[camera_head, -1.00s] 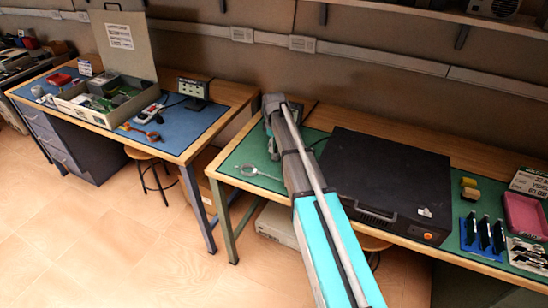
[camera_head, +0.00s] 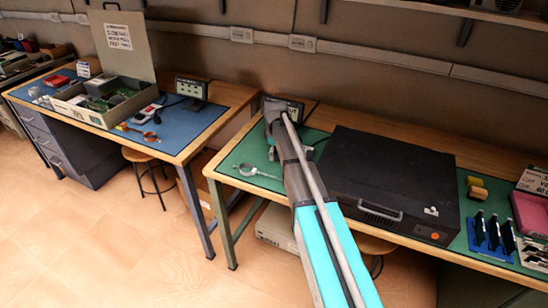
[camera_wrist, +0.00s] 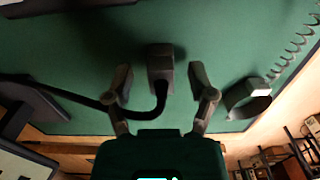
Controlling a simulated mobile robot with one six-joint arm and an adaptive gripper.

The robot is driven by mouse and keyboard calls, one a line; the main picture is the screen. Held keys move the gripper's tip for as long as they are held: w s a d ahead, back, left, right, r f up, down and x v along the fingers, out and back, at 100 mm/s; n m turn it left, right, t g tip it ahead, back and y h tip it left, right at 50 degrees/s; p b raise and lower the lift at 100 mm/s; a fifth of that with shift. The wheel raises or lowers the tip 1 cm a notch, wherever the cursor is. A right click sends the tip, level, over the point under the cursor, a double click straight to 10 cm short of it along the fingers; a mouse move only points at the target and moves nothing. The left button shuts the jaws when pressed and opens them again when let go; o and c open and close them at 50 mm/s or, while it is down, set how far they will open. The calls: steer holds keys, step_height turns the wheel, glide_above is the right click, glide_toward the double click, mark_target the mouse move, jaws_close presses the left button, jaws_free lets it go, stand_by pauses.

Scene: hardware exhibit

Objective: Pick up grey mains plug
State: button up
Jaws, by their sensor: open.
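The grey mains plug (camera_wrist: 160,66) is on the green mat (camera_wrist: 70,45) in the wrist view, with its dark cable curving down and off to the left. My gripper (camera_wrist: 160,74) is open, one finger on each side of the plug, with gaps showing between the fingers and the plug. I cannot tell how far the fingertips are above the mat. In the head view my arm covers the plug.
A ring-shaped wrist strap (camera_wrist: 246,98) with a coiled cord lies right of the gripper. In the head view, a large black case (camera_head: 385,180) stands right of my arm. A small display unit (camera_head: 284,108) stands behind my arm's end.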

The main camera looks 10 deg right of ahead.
stand_by(0.3)
steer(key=c, duration=0.9)
steer(key=shift+r, duration=0.1)
steer(key=shift+c, duration=0.2)
step_height(320, 180, up, 2)
steer(key=p, duration=0.2)
steer(key=shift+r+p, duration=0.25)
steer(key=shift+p, duration=0.1)
steer(key=s+d+r+p, duration=0.1)
steer(key=s+r+p, duration=0.9)
steer(key=s, duration=0.4)
steer(key=shift+r, duration=0.15)
steer(key=shift+w, duration=0.1)
